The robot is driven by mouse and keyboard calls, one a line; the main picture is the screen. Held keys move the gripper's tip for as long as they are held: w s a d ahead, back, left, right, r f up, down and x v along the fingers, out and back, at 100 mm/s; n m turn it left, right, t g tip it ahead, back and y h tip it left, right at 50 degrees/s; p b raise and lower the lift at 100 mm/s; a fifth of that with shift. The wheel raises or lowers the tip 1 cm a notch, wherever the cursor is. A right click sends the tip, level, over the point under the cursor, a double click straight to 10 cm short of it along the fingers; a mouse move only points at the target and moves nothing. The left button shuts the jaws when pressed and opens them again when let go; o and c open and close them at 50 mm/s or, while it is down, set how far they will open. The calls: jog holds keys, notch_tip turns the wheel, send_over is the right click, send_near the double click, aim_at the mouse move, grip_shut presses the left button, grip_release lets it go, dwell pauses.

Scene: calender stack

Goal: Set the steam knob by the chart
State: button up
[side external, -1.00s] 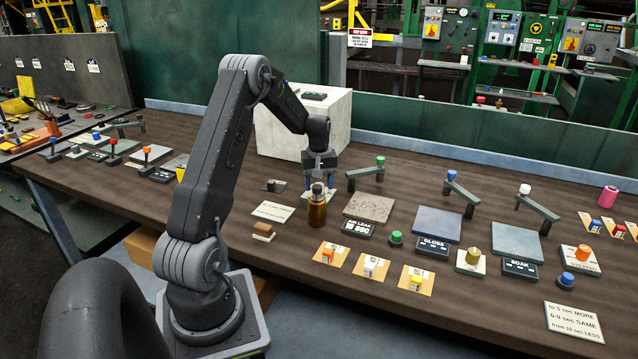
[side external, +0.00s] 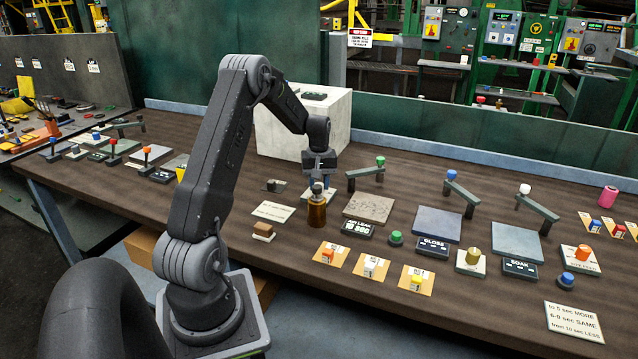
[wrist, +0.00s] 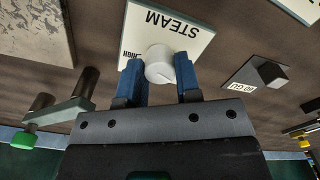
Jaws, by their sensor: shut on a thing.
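The steam knob (wrist: 160,66) is a round pale knob on a white plate (wrist: 188,26) lettered STEAM, upside down in the wrist view. A HIGH mark shows left of the knob; other marks are hidden. My gripper (wrist: 160,82) has its blue fingers on either side of the knob, shut on it. In the side view my gripper (side external: 318,179) is low over the plate, behind an amber bottle (side external: 317,212). The chart (side external: 573,321) is a white card at front right reading to 5 sec MORE, 6-9 sec SAME, from 10 sec LESS. A dark AIR LEAK display (side external: 357,229) seems to read 10 SEC.
A stone-like slab (side external: 369,207) with a green-knobbed lever (side external: 366,175) lies right of my gripper. A small dark block on a plate (side external: 275,186) stands to its left, and a large pale box (side external: 300,125) behind. Several knobs, buttons and slabs fill the bench further right.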

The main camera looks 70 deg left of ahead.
jog(key=m, duration=0.6)
jog(key=shift+m, duration=0.3)
jog(key=m, duration=0.6)
jog(key=shift+m, duration=0.4)
jog(key=o, duration=0.9)
jog(key=shift+o, duration=0.2)
notch_tip(320, 180, up, 14)
dwell(0.5)
